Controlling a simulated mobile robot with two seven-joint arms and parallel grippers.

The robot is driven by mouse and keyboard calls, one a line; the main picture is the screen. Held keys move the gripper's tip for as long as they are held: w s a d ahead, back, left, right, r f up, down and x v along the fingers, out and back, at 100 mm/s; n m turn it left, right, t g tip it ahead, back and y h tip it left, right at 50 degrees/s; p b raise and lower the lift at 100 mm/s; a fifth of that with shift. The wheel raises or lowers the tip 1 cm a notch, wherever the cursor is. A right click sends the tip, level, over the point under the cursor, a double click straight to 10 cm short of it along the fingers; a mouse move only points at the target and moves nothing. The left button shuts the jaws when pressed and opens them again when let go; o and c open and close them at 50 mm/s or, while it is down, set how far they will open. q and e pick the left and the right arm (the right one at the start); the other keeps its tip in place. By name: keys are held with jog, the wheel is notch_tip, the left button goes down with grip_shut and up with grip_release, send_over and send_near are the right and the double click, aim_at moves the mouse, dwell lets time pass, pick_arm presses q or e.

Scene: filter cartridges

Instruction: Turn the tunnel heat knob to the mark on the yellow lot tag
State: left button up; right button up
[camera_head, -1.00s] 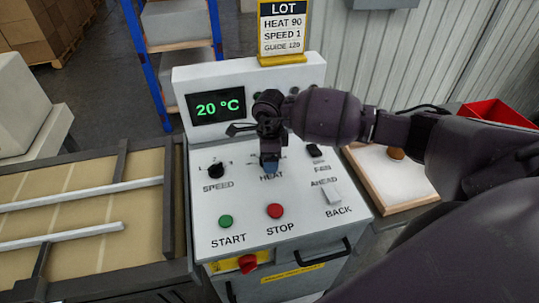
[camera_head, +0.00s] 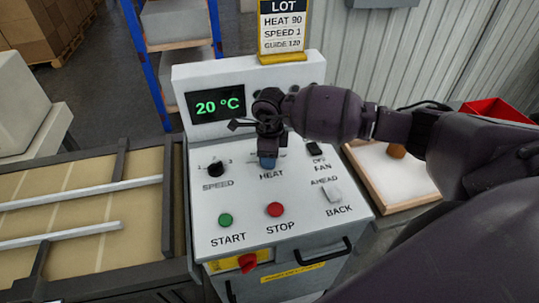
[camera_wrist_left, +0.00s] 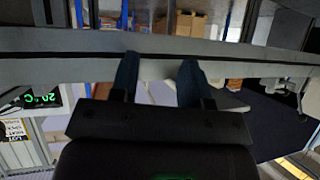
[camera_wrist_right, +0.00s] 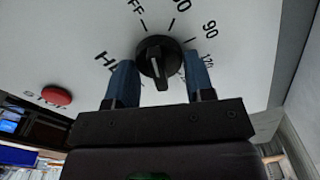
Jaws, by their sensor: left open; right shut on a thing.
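The heat knob (camera_wrist_right: 158,58) is black and round with a raised grip bar and a white line. In the right wrist view it sits between the fingers of my right gripper (camera_wrist_right: 161,82), which is shut on it. Printed marks OFF, 90 and 120 lie around it; the line does not lie on the 90 mark. In the head view my right gripper (camera_head: 268,161) points down above the HEAT label and hides the knob. The yellow lot tag (camera_head: 283,59) reads HEAT 90, SPEED 1, GUIDE 120. My left gripper (camera_wrist_left: 158,82) is open and empty, away from the panel.
The white panel (camera_head: 250,205) also holds a speed knob (camera_head: 215,169), a green start button (camera_head: 225,220), a red stop button (camera_head: 275,210) and two switches on the right. The display (camera_head: 216,106) shows 20 °C. A conveyor (camera_head: 85,220) lies left; a tray (camera_head: 390,180) lies right.

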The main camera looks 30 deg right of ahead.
jog(key=m, duration=0.3)
jog(key=shift+m, duration=0.4)
jog(key=m, duration=0.3)
jog(key=shift+s+a+b, duration=0.1)
jog(key=shift+a+b, duration=0.05)
jog(key=shift+b, duration=0.15)
jog(key=m, duration=0.5)
jog(key=shift+a, duration=0.1)
jog(key=shift+r+m, duration=0.1)
jog(key=shift+m, duration=0.8)
jog(key=o, duration=0.9)
notch_tip(320, 180, up, 11)
jog(key=shift+f, duration=0.15)
